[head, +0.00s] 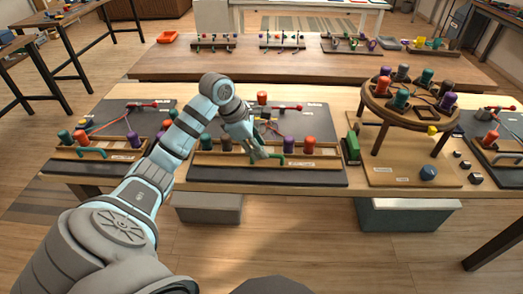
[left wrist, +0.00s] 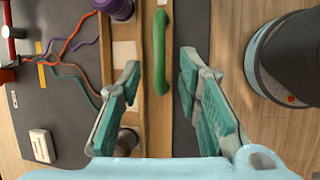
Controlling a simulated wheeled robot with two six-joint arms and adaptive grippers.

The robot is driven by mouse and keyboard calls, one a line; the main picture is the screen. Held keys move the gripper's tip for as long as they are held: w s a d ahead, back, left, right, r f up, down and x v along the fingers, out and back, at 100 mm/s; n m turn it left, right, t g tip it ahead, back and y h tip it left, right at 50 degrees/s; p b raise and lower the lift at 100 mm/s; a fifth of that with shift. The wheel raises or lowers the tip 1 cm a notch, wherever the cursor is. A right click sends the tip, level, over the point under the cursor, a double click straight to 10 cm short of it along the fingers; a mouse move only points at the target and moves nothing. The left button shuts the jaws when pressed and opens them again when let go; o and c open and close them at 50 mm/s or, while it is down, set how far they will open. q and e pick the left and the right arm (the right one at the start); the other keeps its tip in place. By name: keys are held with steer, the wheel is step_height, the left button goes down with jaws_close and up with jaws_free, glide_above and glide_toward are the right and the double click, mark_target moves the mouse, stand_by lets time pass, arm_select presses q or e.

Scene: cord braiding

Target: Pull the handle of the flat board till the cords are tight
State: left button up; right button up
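The middle flat board (head: 325,128) is dark and lies on the near table, with a wooden rail (head: 215,158) along its front edge. A green handle (left wrist: 162,50) sits on that rail. My left gripper (head: 263,153) is over the rail in the head view. In the left wrist view my left gripper (left wrist: 160,75) is open, one finger on each side of the handle, with gaps to both fingers. My right gripper is not in view.
Similar boards lie to the left (head: 110,118) and right (head: 500,130). A round wooden stand (head: 385,112) with coloured bobbins is right of the middle board. A green block (head: 351,148) stands near the board's right end. The floor in front is open.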

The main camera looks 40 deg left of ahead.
arm_select(q)
steer(key=x, duration=0.3)
steer(key=shift+r, duration=0.1)
jaws_close()
steer(key=s+d, duration=0.1)
steer(key=s, duration=0.1)
steer(key=s+d, duration=0.1)
steer(key=shift+s+d+p, duration=0.35)
steer(key=shift+d, duration=0.05)
steer(key=shift+s+d, duration=0.1)
steer(key=shift+c, duration=0.6)
jaws_free()
steer(key=shift+o, duration=0.6)
steer(key=shift+s+d, duration=0.1)
